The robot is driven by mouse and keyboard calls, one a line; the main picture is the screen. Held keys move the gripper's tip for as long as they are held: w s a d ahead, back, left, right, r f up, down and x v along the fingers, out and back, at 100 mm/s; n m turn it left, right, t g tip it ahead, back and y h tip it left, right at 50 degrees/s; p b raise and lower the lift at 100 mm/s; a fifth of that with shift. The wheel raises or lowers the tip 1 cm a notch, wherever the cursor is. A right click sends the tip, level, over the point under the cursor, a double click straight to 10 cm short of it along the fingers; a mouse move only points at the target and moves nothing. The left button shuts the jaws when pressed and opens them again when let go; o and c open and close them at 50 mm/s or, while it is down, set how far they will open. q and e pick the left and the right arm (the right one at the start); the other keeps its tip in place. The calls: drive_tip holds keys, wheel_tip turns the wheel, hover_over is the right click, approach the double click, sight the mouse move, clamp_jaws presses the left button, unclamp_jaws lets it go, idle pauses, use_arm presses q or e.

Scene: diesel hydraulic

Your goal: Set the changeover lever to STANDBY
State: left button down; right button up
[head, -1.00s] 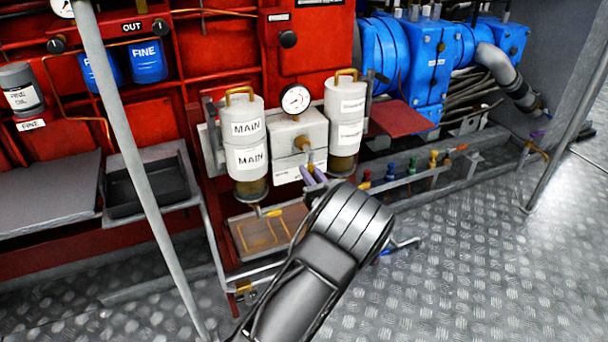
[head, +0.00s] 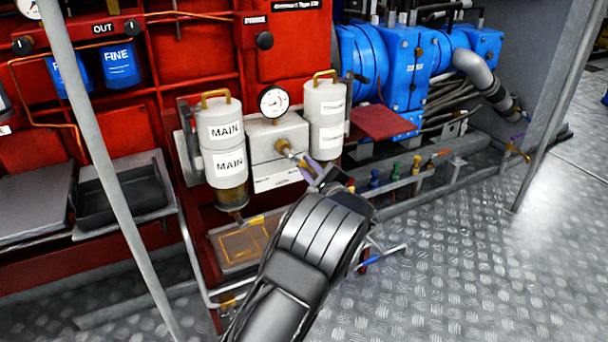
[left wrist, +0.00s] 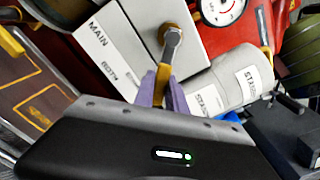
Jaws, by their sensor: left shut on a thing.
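The changeover lever (head: 293,154) sits on the grey block (head: 262,132) between the two filter canisters. It points down and right from its brass pivot, towards the right canister (head: 325,112). In the left wrist view the lever (left wrist: 171,48) has a metal shank and an orange-yellow grip. My left gripper (head: 316,171) is shut on the lever's outer end; its purple fingers (left wrist: 163,90) are on either side of the grip. The MAIN canister (head: 221,150) stands left of the block. The white label plate (head: 277,179) below is partly covered; MAIN is readable in the wrist view. My right gripper is out of view.
A round gauge (head: 273,102) sits above the block. Several small coloured valves (head: 395,172) line a low pipe to the right. A tray (head: 240,245) lies below the MAIN canister. A grey post (head: 100,160) crosses the left. The metal floor (head: 450,270) at right is clear.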

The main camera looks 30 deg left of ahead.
use_arm(q)
drive_tip(key=shift+w+d+n, duration=0.1)
drive_tip(key=shift+n, duration=0.3)
drive_tip(key=shift+r, duration=0.1)
drive_tip(key=c, duration=1.4)
unclamp_jaws()
drive_tip(key=shift+o, duration=0.2)
drive_tip(key=p+v, duration=0.2)
drive_tip(key=v, duration=0.5)
drive_tip(key=shift+d, duration=0.35)
drive_tip(key=shift+r, duration=0.1)
